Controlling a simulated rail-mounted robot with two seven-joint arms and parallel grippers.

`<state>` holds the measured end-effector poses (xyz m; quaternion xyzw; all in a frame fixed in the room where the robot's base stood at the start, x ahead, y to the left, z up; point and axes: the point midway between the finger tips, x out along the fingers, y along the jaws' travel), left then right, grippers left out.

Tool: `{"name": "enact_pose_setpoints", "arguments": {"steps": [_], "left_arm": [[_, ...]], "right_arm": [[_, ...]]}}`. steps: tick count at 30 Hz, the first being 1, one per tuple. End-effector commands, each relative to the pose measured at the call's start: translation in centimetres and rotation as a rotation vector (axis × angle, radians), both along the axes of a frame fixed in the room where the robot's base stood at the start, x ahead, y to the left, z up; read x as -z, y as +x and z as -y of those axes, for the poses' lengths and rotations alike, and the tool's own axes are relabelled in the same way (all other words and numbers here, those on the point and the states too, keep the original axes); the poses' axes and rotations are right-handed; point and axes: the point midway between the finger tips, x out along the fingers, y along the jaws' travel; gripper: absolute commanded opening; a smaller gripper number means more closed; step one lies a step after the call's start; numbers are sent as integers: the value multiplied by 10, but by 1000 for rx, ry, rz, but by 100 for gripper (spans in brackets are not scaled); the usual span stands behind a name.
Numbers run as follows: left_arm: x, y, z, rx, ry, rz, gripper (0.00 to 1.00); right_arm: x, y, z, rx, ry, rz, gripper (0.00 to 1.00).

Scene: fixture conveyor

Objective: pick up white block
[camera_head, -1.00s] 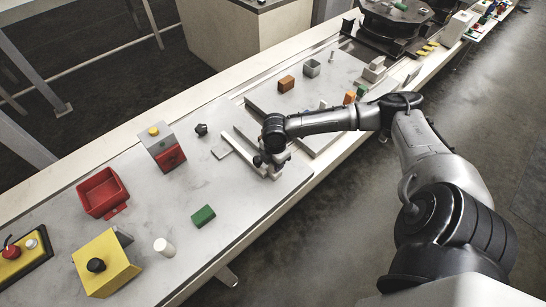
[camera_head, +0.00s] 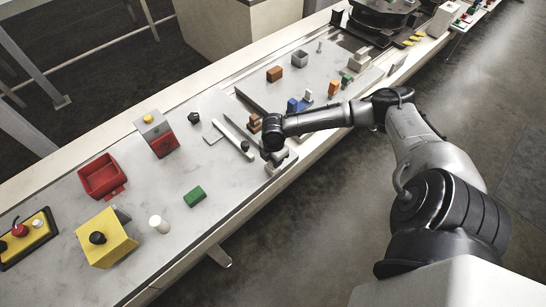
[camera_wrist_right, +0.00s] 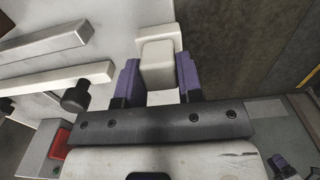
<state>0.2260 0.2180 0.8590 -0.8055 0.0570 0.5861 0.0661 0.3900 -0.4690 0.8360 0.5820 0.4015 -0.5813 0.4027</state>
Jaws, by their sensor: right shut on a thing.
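My right gripper (camera_wrist_right: 158,75) has its two purple fingers on either side of a white block (camera_wrist_right: 158,62) in the right wrist view, shut on it. In the head view the right gripper (camera_head: 278,160) is low by the front edge of the worktop, and its wrist partly covers the block. I cannot tell whether the block touches the surface. A pale piece (camera_wrist_right: 163,32) shows just beyond the block in the wrist view. My left gripper is not in view.
A long pale bar (camera_head: 238,138) and a dark knob (camera_head: 245,146) lie close beside the gripper. A green block (camera_head: 195,196), white cylinder (camera_head: 159,224), red bin (camera_head: 101,177) and yellow box (camera_head: 112,240) stand to the left. Free worktop lies between.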

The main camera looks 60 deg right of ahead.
Motion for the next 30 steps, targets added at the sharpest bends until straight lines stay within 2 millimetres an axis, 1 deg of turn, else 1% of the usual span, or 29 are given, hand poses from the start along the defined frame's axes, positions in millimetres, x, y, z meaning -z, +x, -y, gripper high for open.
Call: {"name": "enact_pose_setpoints", "arguments": {"steps": [1, 12, 13, 21, 30], "left_arm": [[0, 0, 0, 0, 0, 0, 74], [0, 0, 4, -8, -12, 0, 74], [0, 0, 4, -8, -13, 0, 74], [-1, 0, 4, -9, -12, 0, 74], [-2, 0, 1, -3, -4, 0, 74]], "right_arm": [[3, -3, -1, 0, 1, -8, 8], [3, -3, 0, 0, 1, -8, 8], [3, -3, 0, 0, 1, -8, 36], [2, -2, 0, 0, 0, -3, 62], [-2, -1, 0, 0, -1, -1, 63]]}}
